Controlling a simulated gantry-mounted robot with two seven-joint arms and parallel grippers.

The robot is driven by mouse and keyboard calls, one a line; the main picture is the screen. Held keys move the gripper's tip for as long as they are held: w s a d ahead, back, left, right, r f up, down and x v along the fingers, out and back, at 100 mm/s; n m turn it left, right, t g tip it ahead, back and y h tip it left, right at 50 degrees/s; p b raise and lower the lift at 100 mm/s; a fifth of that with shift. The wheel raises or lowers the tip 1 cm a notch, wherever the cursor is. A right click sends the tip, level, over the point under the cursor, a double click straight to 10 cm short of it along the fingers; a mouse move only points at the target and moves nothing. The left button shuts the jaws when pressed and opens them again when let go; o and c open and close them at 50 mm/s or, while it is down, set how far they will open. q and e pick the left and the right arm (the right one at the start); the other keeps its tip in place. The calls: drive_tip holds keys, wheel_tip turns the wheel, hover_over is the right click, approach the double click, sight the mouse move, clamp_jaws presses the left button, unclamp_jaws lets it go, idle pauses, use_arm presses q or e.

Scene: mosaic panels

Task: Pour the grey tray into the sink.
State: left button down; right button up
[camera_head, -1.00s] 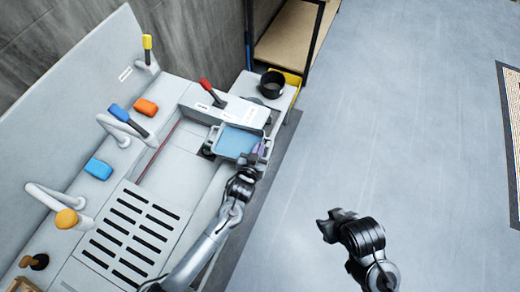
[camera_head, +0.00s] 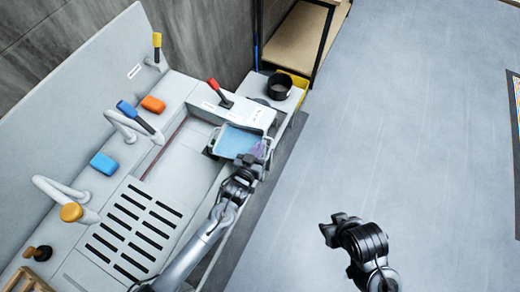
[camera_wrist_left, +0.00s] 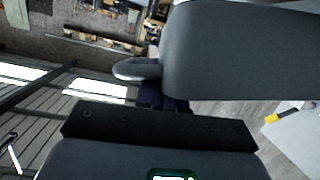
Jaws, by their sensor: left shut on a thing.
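The grey tray (camera_head: 215,140) holds something flat and blue. It is at the right end of the sink unit, by the basin's edge, and looks nearly level. My left gripper (camera_head: 258,154) is shut on the tray's near right side. In the left wrist view the tray (camera_wrist_left: 240,50) fills the upper right as a grey body with a looped handle, close to the gripper's dark fingers (camera_wrist_left: 162,98). The sink basin (camera_head: 178,160) lies left of the tray. My right gripper (camera_head: 328,230) is above the floor, away from everything; its fingers are unclear.
A red-handled lever (camera_head: 214,85) and a black pot (camera_head: 279,86) stand beyond the tray. A slotted drainboard (camera_head: 132,232) is nearer.

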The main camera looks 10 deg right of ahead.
use_arm(q)
drive_tip(key=shift+a+r, duration=0.45)
drive_tip(key=shift+a, duration=0.05)
drive_tip(key=shift+a+r+n, duration=0.25)
drive_tip(key=shift+n, duration=0.15)
drive_tip(key=shift+a+r+h, duration=0.2)
drive_tip(key=shift+a+h, duration=0.05)
drive_tip(key=shift+h, duration=0.15)
drive_tip(key=shift+a+r, duration=0.1)
drive_tip(key=shift+s+a+r+n+t+h+b, duration=0.1)
drive_tip(key=shift+a+r+n+t+h+b, duration=0.25)
drive_tip(key=shift+a, duration=0.5)
drive_tip(key=shift+s+a+r+n+t+h+p, duration=0.1)
drive_tip(key=shift+a+r+n+t, duration=0.15)
drive_tip(key=shift+a+r+n, duration=0.4)
drive_tip(key=shift+a, duration=0.5)
drive_tip(key=shift+a+b, duration=0.3)
drive_tip(key=shift+a+r+n+t, duration=0.4)
drive_tip(key=shift+a+r, duration=0.1)
drive_tip(key=shift+a, duration=0.05)
